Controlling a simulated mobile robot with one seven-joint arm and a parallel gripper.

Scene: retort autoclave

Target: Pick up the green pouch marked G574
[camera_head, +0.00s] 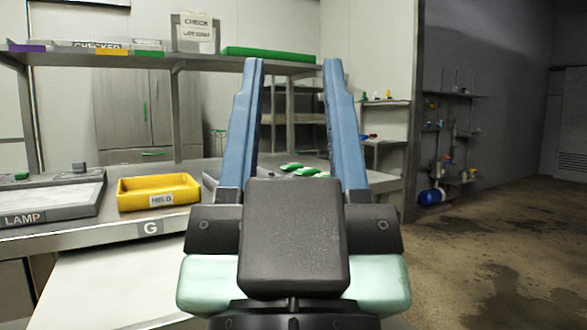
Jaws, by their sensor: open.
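My gripper (292,64) fills the middle of the view, its two long blue fingers wide apart with nothing held between them. Beyond it, small green pouches (307,172) lie on the grey workbench (215,168) and show low in the gap between the fingers. Another green pouch (290,166) lies just to the left and behind. They are too small for any marking such as G574 to be read. The gripper is apart from them. The dark gripper body hides part of the bench in front.
A yellow tray marked HELD (159,205) and a grey light box marked LAMP (50,219) stand on the bench at left. A raised shelf (200,62) crosses above, with a CHECK sign (196,33) and a long green item (268,54). Open floor (490,250) lies at right.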

